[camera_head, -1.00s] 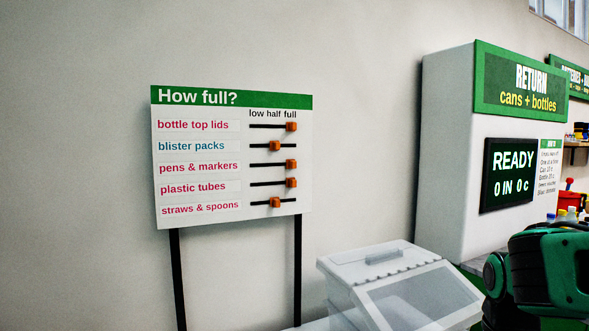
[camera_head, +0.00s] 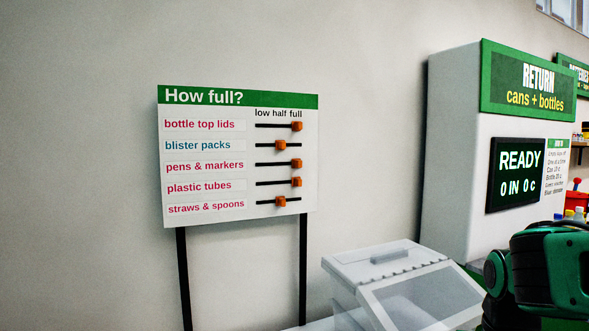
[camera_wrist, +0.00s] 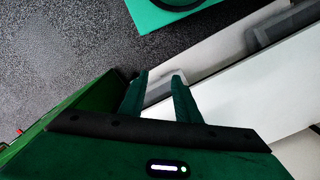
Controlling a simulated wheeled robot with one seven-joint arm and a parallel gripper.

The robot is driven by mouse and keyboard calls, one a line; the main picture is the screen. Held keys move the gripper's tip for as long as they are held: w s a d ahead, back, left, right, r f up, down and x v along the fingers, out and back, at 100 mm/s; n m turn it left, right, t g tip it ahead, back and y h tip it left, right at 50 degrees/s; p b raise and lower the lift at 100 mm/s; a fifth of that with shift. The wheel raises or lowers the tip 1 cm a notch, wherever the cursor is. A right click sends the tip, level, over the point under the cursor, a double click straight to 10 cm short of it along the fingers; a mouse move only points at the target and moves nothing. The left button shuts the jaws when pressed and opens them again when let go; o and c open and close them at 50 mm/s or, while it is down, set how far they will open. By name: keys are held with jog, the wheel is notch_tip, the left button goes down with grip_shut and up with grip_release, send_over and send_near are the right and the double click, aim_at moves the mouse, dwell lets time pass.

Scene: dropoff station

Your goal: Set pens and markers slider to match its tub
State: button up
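The "How full?" board (camera_head: 237,219) stands on two black posts against the wall, left of centre in the head view. The pens & markers slider (camera_head: 297,163) is an orange knob at the right end of its track, under "full". The bottle top lids (camera_head: 297,126) and plastic tubes (camera_head: 297,182) knobs are also at full. The blister packs (camera_head: 280,145) and straws & spoons (camera_head: 281,201) knobs are at half. The pens and markers tub cannot be made out. My gripper (camera_wrist: 160,82) shows in the wrist view with its two fingers apart and nothing between them, away from the board.
The wrist view shows dark speckled floor (camera_wrist: 60,45) and a white surface (camera_wrist: 260,90). The wall around the board is clear.

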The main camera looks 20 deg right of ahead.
jog(key=w+r+n+t+h, duration=0.1)
jog(key=w+r+t, duration=0.1)
jog(key=w+r, duration=0.4)
jog(key=w+r+n+t, duration=0.1)
jog(key=w+r+t, duration=0.15)
jog(key=w, duration=0.55)
jog(key=n+t+y, duration=0.3)
jog(key=n+t, duration=0.3)
jog(key=t, duration=0.3)
send_near(300, 160)
jog(key=x, duration=0.7)
jog(key=shift+w+a+f, duration=0.2)
jog(key=shift+a+f, duration=0.1)
jog(key=shift+a, duration=0.05)
jog(key=shift+c, duration=0.3)
grip_shut()
jog(key=shift+d+h, duration=0.1)
jog(key=shift+h, duration=0.2)
